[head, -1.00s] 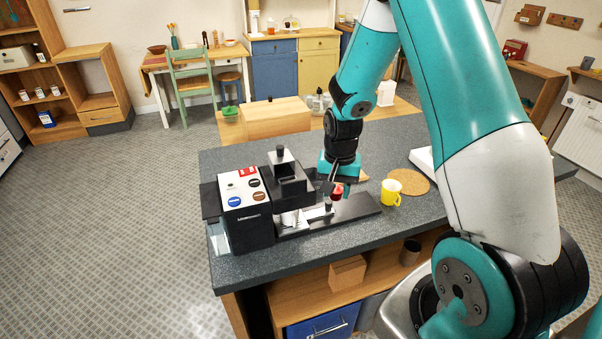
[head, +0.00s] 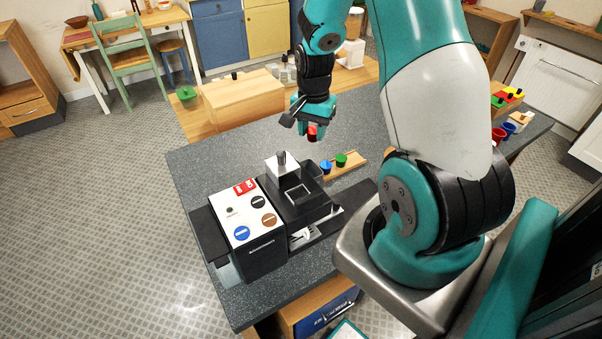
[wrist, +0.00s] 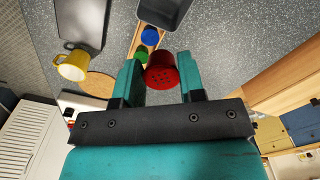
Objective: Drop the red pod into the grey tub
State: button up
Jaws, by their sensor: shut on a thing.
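The red pod (wrist: 161,72) is held between the two teal fingers of my gripper (wrist: 160,82) in the wrist view. In the head view my gripper (head: 312,128) points down, with the red pod (head: 312,134) at its tip, above the counter behind the coffee machine. A dark grey open tub (wrist: 165,12) is at the top edge of the wrist view, partly cut off, beyond and apart from the pod. In the head view the tub (head: 312,173) seems mostly hidden behind the machine.
The coffee machine (head: 258,230) stands on the counter (head: 195,165). A wooden rack (head: 352,162) with a blue pod (head: 325,167) and a green pod (head: 341,159) lies beside the tub. A yellow mug (wrist: 72,66) and a cork mat (wrist: 100,84) show in the wrist view.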

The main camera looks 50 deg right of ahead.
jog(key=shift+f+b, duration=2.15)
jog(key=shift+f, duration=0.65)
jog(key=o, duration=1)
jog(key=shift+a, duration=0.1)
jog(key=shift+c, duration=0.2)
jog(key=shift+r, duration=0.1)
notch_tip(320, 180, up, 17)
jog(key=b, duration=0.2)
send_over(312, 141)
jog(key=shift+w+d+r, duration=0.2)
jog(key=shift+w, duration=0.05)
